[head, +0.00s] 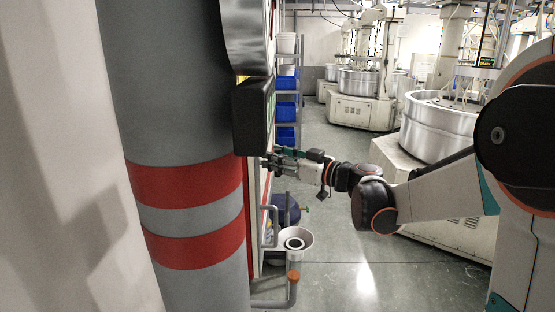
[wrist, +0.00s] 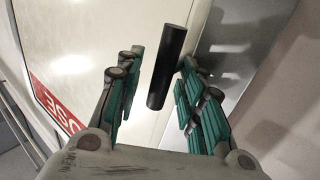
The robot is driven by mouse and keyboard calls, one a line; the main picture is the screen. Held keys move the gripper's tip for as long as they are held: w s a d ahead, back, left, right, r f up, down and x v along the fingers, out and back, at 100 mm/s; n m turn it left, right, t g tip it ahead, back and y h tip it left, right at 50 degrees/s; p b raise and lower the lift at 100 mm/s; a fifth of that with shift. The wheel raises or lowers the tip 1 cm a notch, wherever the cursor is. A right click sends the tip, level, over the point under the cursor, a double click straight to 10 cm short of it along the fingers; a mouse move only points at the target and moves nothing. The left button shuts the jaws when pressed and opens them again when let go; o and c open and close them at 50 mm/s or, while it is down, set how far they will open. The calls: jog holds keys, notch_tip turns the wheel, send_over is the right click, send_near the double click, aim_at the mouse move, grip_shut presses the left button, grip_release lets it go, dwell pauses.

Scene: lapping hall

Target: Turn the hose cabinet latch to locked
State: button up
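The hose cabinet (wrist: 80,38) has a white door with a red label, partly cut off, in the wrist view. In the head view the cabinet (head: 257,222) shows only edge-on, with red edging. The latch is a black bar handle (wrist: 168,65) on the door, standing slightly tilted in the wrist view. My gripper (wrist: 161,62) is open, with its green-padded fingers on either side of the handle. The handle is nearer the right finger; I cannot tell if they touch. In the head view my gripper (head: 272,160) is at the cabinet face, and the latch is hidden.
A grey column with red bands (head: 185,185) stands close at left, with a dark box (head: 252,115) beside it. Shelves with blue bins (head: 286,111) stand behind. Lapping machines (head: 440,125) are at right; the floor between is clear.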

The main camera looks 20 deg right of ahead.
jog(key=shift+c, duration=0.5)
grip_shut()
jog(key=shift+r, duration=0.1)
jog(key=shift+w+m+g+p, duration=0.1)
jog(key=shift+m+g+p, duration=0.5)
jog(key=shift+m+p, duration=0.3)
jog(key=shift+w+d+m+g+h+p, duration=0.15)
jog(key=shift+m+g+h+p, duration=0.35)
jog(key=shift+m+g+p, duration=0.6)
jog(key=m+g, duration=0.2)
jog(key=f+m+g+p, duration=0.1)
jog(key=m+g, duration=0.1)
jog(key=m+g+p, duration=0.1)
jog(key=m+g, duration=0.2)
jog(key=shift+w+d+f+y, duration=0.1)
jog(key=shift+w+f+y, duration=0.2)
jog(key=shift+w, duration=0.1)
jog(key=shift+g, duration=0.3)
